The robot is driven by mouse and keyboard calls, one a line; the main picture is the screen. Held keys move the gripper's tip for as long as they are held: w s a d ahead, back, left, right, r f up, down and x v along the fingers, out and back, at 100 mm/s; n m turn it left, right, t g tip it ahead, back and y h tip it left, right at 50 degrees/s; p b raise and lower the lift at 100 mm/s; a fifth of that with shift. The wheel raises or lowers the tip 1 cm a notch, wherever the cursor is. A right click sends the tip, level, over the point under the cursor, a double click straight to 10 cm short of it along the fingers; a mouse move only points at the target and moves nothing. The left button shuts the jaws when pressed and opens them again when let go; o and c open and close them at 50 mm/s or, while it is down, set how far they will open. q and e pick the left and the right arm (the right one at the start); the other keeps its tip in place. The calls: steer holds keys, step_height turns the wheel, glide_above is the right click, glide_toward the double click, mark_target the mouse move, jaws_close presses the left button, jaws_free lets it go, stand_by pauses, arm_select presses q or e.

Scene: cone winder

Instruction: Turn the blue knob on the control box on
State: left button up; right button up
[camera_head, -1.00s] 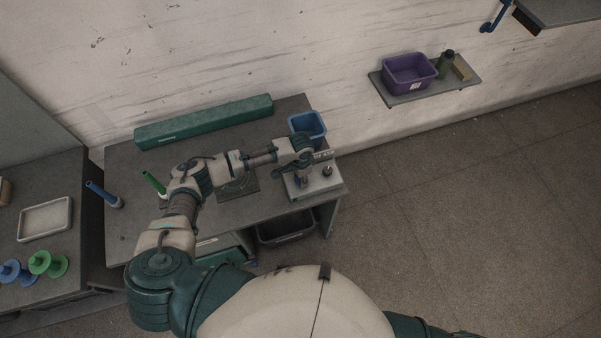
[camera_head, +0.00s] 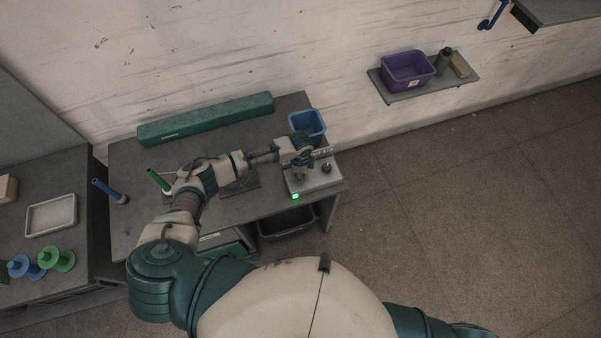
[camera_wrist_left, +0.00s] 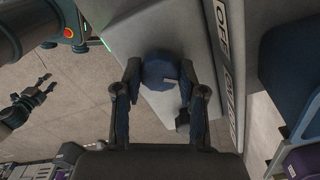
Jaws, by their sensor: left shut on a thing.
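The control box (camera_head: 313,181) is a grey box at the right end of the workbench, with a lit green lamp (camera_head: 295,196) on its near edge. My left gripper (camera_head: 300,170) points down onto the box top. In the left wrist view, the fingers of this gripper (camera_wrist_left: 160,88) are on both sides of the round blue knob (camera_wrist_left: 158,70) and shut on it. The knob has a pale pointer mark. A label plate (camera_wrist_left: 226,60) with "OFF" lettering stands beside it. A dark gripper, seemingly my right one (camera_wrist_left: 32,98), shows small at the left of that view.
A second knob (camera_head: 326,168) stands on the box, right of my gripper. A blue bin (camera_head: 307,122) stands behind the box, and a long green case (camera_head: 205,118) lies at the bench's back. A dark bin (camera_head: 287,224) is below. Floor to the right is clear.

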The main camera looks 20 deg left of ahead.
arm_select(q)
steer(key=shift+w+r, duration=0.15)
steer(key=shift+w, duration=0.05)
steer(key=o, duration=1.1)
steer(key=shift+o, duration=0.2)
steer(key=shift+s, duration=0.1)
step_height(320, 180, up, 12)
steer(key=shift+f, duration=0.2)
